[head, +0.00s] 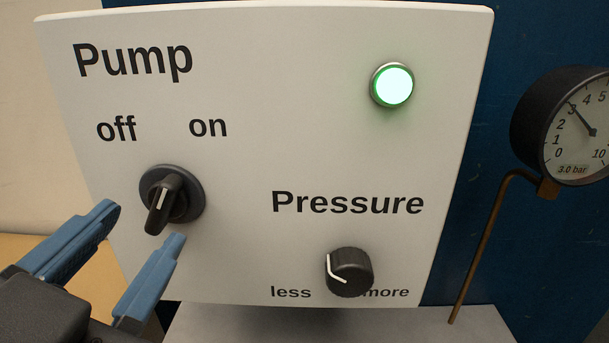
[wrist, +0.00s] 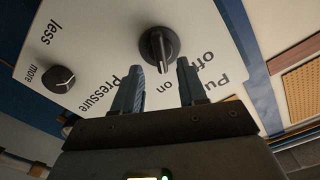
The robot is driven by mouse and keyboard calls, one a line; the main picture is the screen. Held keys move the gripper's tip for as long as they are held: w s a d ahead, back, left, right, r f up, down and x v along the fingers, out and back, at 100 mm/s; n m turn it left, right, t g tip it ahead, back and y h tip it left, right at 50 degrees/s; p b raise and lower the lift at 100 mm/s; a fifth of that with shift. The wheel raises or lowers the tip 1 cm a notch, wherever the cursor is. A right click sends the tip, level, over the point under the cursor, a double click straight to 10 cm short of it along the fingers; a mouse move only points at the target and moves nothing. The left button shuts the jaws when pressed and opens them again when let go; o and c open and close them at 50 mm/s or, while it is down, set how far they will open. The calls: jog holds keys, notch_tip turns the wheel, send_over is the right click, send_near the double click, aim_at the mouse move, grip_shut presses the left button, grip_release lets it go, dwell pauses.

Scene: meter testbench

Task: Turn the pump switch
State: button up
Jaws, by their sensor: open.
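The pump switch (head: 172,194) is a black rotary switch on a pale panel (head: 255,120), below the words "off" and "on". Its handle stands nearly upright, leaning slightly, with a white mark on it. The green lamp (head: 391,86) at the panel's upper right is lit. My gripper (head: 145,225) is open, at the lower left of the switch in the head view. In the wrist view the switch (wrist: 158,45) shows between and just beyond my two fingertips (wrist: 157,67). I see no clear contact.
A black pressure knob (head: 350,272) sits lower right on the panel, between "less" and "more". A round gauge (head: 578,128) reading 3.0 bar stands at the right, with a thin copper-coloured pipe (head: 487,250) below it. A grey ledge (head: 400,325) runs under the panel.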

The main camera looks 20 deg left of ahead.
aim_at(158, 210)
jog(key=shift+p+x, duration=0.45)
jog(key=shift+x, duration=1.8)
grip_shut()
